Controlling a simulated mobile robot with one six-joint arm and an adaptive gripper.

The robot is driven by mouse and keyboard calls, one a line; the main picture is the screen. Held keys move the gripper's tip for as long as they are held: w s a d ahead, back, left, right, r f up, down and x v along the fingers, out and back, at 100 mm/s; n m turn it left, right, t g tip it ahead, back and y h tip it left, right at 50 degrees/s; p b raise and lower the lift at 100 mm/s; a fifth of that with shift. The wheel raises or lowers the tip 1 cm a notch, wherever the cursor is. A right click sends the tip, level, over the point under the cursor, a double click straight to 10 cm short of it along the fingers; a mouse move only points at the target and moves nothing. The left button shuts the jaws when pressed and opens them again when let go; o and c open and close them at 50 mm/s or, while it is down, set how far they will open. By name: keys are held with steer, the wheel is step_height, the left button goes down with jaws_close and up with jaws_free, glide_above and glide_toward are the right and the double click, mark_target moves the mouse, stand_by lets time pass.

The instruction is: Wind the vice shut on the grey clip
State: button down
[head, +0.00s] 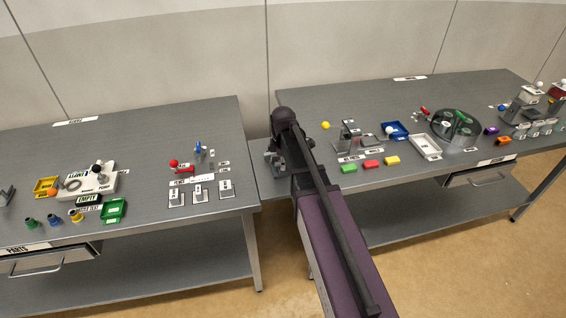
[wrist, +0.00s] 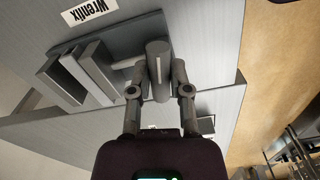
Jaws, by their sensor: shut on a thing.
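In the wrist view my gripper (wrist: 158,82) is shut on the vice's round grey handle (wrist: 158,54), which has a pale line along it. One finger lies on each side of it. The vice (wrist: 118,38) is grey, with a screw rod running from the handle towards upright jaw plates (wrist: 92,72) at the left. A grey box-like piece (wrist: 58,80) stands at the left end; I cannot tell whether it is the clip or a jaw. In the head view a little of the vice (head: 271,158) shows beside my arm, which hides my gripper and most of the vice.
A label reading Wrenfix (wrist: 90,11) lies beside the vice. The left bench (head: 140,150) holds a red-handled fixture (head: 181,167) and small trays. The right bench (head: 370,100) holds coloured blocks, a blue tray (head: 395,130) and a round turntable (head: 455,125).

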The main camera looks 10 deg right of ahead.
steer(key=shift+m, duration=0.4)
steer(key=shift+s, duration=0.1)
steer(key=shift+m, duration=1.2)
steer(key=shift+m, duration=1.2)
steer(key=shift+m, duration=1.2)
